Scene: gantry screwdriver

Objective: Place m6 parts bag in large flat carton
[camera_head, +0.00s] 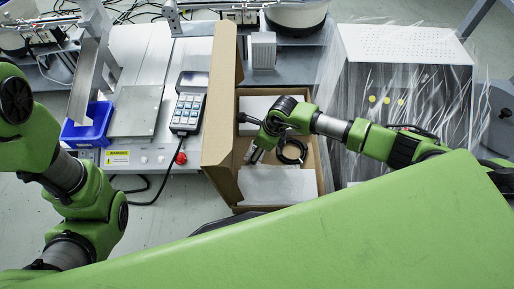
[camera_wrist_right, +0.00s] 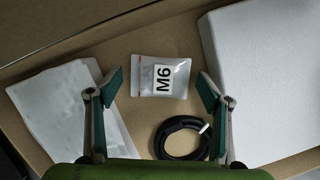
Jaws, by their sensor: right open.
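The M6 parts bag (camera_wrist_right: 160,77), a small clear and white bag with a black M6 label, lies flat inside the open cardboard carton (camera_head: 222,110), as the right wrist view shows. My right gripper (camera_wrist_right: 160,86) is open, its two green-padded fingers apart on either side of the bag, with gaps on both sides. In the head view my right gripper (camera_head: 250,150) reaches into the carton from the right, and the bag cannot be made out there. My left arm shows at the left, but its gripper is out of view.
A coiled black cable (camera_wrist_right: 180,138) lies in the carton beside the bag. A white block (camera_wrist_right: 265,80) and a flat white packet (camera_wrist_right: 65,100) flank them. Left of the carton are a handheld keypad (camera_head: 188,103) and a blue bin (camera_head: 88,125); at right stands a plastic-wrapped box (camera_head: 410,45).

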